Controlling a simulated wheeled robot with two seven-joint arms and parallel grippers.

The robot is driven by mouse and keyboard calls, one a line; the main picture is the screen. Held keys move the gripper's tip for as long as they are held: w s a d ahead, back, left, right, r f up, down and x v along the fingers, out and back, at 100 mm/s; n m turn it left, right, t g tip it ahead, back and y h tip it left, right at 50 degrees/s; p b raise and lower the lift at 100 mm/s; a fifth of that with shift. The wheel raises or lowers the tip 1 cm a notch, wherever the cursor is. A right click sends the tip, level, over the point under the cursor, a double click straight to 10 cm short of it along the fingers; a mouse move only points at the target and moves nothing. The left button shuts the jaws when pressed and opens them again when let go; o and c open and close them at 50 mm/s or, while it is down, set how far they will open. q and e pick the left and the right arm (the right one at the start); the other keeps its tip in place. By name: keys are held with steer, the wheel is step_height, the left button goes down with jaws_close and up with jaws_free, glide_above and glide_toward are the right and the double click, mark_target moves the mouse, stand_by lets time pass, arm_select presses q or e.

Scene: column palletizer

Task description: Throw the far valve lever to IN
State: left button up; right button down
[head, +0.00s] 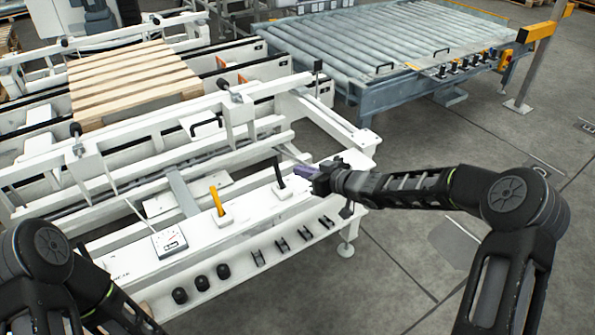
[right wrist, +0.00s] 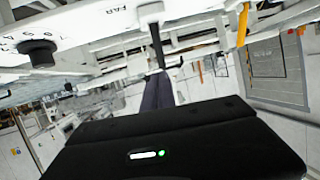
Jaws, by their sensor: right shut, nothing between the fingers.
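The far valve lever is a black handle (head: 279,175) on a white base on the long white panel (head: 250,205). It leans slightly left in the head view. In the right wrist view, which is upside down, the black lever (right wrist: 157,45) hangs beside the label FAR. My right gripper (head: 300,171) is shut and empty, its purple fingers just right of the lever. In the right wrist view its fingertips (right wrist: 158,80) are close to the lever's free end; I cannot tell whether they touch. No IN mark is readable. My left gripper is out of view.
A yellow lever (head: 217,200) stands left of the black one and shows in the right wrist view (right wrist: 243,24). A gauge (head: 170,242) and black knobs (head: 201,283) are further left. White frame rails and a wooden pallet (head: 135,80) lie behind. Open floor is at right.

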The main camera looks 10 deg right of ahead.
steer(key=v, duration=0.6)
steer(key=shift+r, duration=0.25)
steer(key=shift+d, duration=0.1)
steer(key=s+a+f+m+g+h, duration=0.1)
steer(key=s+a+f+m+g, duration=0.15)
steer(key=s+f, duration=0.55)
steer(key=s+a+f+m+g+h, duration=0.15)
steer(key=s+f+m, duration=0.3)
steer(key=f, duration=0.55)
steer(key=s+a+f+g, duration=0.2)
steer(key=s+f, duration=0.1)
steer(key=s, duration=0.5)
steer(key=s+a+f+g+p, duration=0.1)
steer(key=s+a+f+g, duration=0.1)
steer(key=s, duration=0.7)
steer(key=s+a+f+g+h, duration=0.1)
steer(key=s+a+f+g, duration=0.2)
steer(key=s, duration=0.6)
step_height(320, 180, down, 3)
steer(key=shift+a+r+m+p, duration=0.15)
steer(key=shift+a+m+p, duration=0.25)
steer(key=shift+a, duration=0.3)
